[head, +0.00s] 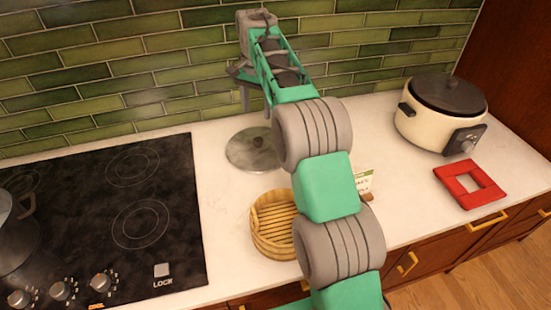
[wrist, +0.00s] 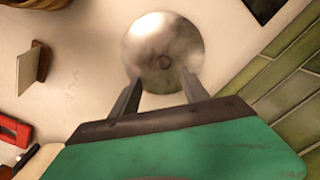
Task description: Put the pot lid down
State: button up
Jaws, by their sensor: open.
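The pot lid (head: 252,149) is a round, grey metal disc with a small knob. It lies flat on the white counter behind the wooden steamer basket and right of the cooktop. In the head view my arm covers part of its right edge. In the wrist view the whole lid (wrist: 163,52) shows, with its knob near the middle. My gripper (wrist: 158,90) is open and empty, its two fingers apart and pointing toward the lid's near edge. In the head view my gripper (head: 243,95) is above the counter near the tiled wall, apart from the lid.
A bamboo steamer basket (head: 270,245) stands in front of the lid. A black cooktop (head: 100,210) is at the left with a pot (head: 18,235). A cream cooker (head: 425,125), a red trivet (head: 452,186) and a small card (head: 364,182) are at the right. Green tiles close the back.

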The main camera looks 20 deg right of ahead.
jog(key=s+r+n+t, duration=0.3)
jog(key=s+n, duration=0.3)
jog(key=s, duration=1.7)
jog(key=s+f+n, duration=0.2)
jog(key=s+f, duration=0.5)
jog(key=s, duration=0.2)
jog(key=shift+s+t, duration=0.15)
jog(key=shift+t, duration=0.15)
